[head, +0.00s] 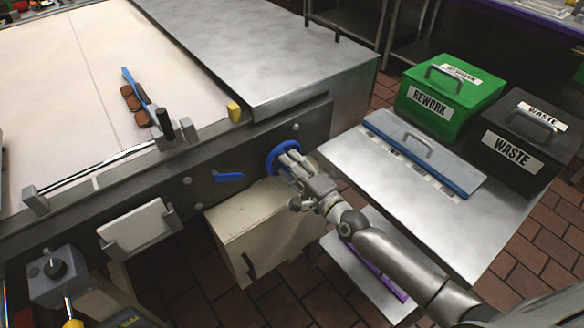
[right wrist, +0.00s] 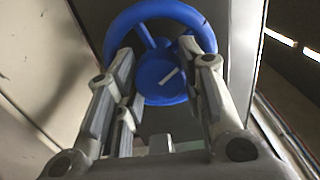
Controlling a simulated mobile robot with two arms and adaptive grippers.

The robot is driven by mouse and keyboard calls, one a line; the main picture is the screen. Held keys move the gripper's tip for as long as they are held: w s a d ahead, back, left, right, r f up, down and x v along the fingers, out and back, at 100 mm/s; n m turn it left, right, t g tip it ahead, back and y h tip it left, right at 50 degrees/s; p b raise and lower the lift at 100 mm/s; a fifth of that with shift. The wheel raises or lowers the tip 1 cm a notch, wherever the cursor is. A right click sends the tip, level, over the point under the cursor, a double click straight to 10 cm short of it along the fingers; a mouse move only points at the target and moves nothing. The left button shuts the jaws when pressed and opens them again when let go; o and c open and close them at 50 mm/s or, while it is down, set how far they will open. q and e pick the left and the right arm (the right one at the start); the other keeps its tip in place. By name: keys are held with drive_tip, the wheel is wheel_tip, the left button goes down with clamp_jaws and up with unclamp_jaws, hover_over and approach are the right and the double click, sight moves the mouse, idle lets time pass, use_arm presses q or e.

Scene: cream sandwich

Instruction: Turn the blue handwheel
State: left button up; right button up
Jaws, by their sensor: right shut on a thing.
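The blue handwheel (head: 275,160) is mounted on the dark side panel of the machine, near its right end. In the right wrist view the handwheel (right wrist: 197,27) fills the top middle, with a blue hub bearing a pale mark. My right gripper (head: 286,158) reaches in from the right and is shut on the handwheel. Its fingers (right wrist: 163,72) lie on either side of the hub in the right wrist view and hide part of the rim. My left gripper is not in view.
A blue lever (head: 229,178) is on the panel left of the handwheel. A cream box (head: 235,237) stands below.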

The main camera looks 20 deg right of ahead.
drive_tip(key=shift+d, duration=0.1)
idle(0.5)
drive_tip(key=o, duration=1)
drive_tip(key=shift+o, duration=0.2)
drive_tip(key=shift+s, duration=0.15)
drive_tip(key=v, duration=1.1)
drive_tip(key=shift+s+d, duration=0.15)
drive_tip(key=shift+s, duration=0.2)
